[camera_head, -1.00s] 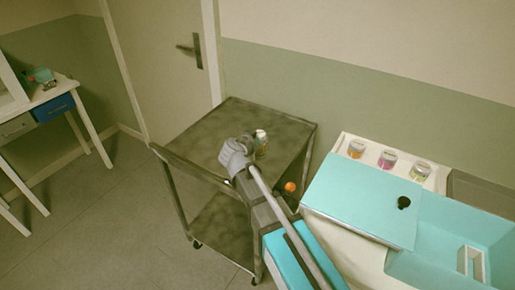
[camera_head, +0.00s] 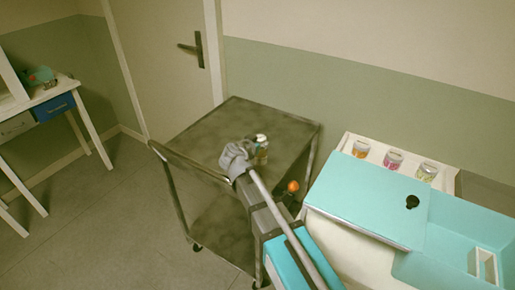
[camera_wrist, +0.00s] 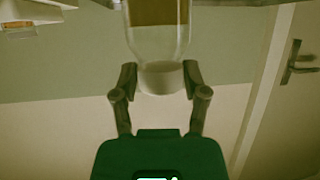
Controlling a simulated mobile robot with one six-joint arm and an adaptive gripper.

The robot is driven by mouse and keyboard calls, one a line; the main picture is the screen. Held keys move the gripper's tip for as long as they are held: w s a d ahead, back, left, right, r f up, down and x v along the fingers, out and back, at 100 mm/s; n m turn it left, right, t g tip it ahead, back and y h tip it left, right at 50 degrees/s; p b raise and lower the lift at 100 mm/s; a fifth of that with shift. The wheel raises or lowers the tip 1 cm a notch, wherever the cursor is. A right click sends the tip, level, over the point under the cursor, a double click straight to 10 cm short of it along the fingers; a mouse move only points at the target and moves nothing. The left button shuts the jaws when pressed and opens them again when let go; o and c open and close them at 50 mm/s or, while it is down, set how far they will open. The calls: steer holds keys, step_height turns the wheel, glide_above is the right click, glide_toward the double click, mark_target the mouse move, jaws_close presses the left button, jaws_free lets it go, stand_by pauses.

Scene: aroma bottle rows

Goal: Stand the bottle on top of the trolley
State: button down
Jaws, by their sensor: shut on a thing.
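The bottle (camera_head: 262,152) is clear with a white cap and a brownish label. It appears upright over the trolley's top shelf (camera_head: 276,120), towards its near side. I cannot tell whether its base touches the shelf. My gripper (camera_wrist: 160,80) is shut on the bottle; in the wrist view its two fingers sit either side of the white cap (camera_wrist: 162,77), and the clear body (camera_wrist: 158,40) reaches the picture's top edge. In the head view the grey gripper (camera_head: 247,155) is beside the bottle and its fingertips are hard to make out.
The trolley top is otherwise bare, with a push handle (camera_head: 190,163) on its left. At right stand a turquoise-topped unit (camera_head: 370,200) and a white rack with several jars (camera_head: 393,160). A table (camera_head: 45,97) is at far left, and a door (camera_head: 165,60) is behind.

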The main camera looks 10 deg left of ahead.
steer(key=shift+d+f, duration=0.1)
steer(key=shift+f, duration=0.05)
steer(key=shift+f, duration=0.25)
steer(key=shift+c, duration=0.6)
jaws_free()
steer(key=shift+r, duration=0.1)
steer(key=shift+r, duration=0.2)
steer(key=p+v, duration=0.2)
steer(key=v, duration=0.5)
steer(key=shift+s+p, duration=0.25)
steer(key=shift+p, duration=0.15)
